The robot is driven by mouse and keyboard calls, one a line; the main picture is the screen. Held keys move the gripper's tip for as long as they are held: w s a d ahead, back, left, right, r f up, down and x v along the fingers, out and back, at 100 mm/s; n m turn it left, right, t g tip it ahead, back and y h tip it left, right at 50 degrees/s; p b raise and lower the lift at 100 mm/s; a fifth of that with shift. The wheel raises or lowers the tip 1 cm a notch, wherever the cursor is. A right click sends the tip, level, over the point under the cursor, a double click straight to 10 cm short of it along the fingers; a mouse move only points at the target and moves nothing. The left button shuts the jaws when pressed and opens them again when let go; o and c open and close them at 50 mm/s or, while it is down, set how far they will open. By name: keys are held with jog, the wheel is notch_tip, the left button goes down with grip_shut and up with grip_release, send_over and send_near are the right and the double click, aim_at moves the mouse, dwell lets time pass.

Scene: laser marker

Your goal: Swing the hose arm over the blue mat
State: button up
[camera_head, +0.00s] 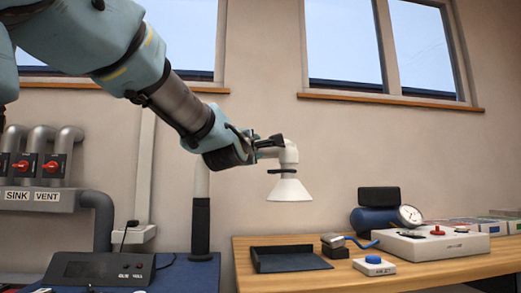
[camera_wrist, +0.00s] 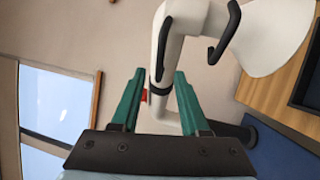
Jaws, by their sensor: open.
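The hose arm is a white pipe with a bent elbow and a white cone hood (camera_head: 289,190), pointing down. A black handle and clip show on the pipe (camera_wrist: 186,18) in the wrist view. My gripper (camera_head: 268,143) is at the elbow. In the wrist view, its green fingers (camera_wrist: 159,76) are open, with part of the white pipe between and beyond them; I cannot tell whether they touch it. A flat blue surface (camera_head: 190,271), which looks like the mat, lies at lower left; it also shows in the wrist view (camera_wrist: 283,155). The hood hangs right of it.
A wooden table (camera_head: 400,277) holds a dark tray (camera_head: 290,261), a blue button box (camera_head: 374,266) and a white box with a red knob (camera_head: 430,243). A black-sleeved post (camera_head: 201,228) and a dark console (camera_head: 98,269) stand at the left.

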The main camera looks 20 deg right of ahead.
jog(key=shift+v, duration=2.05)
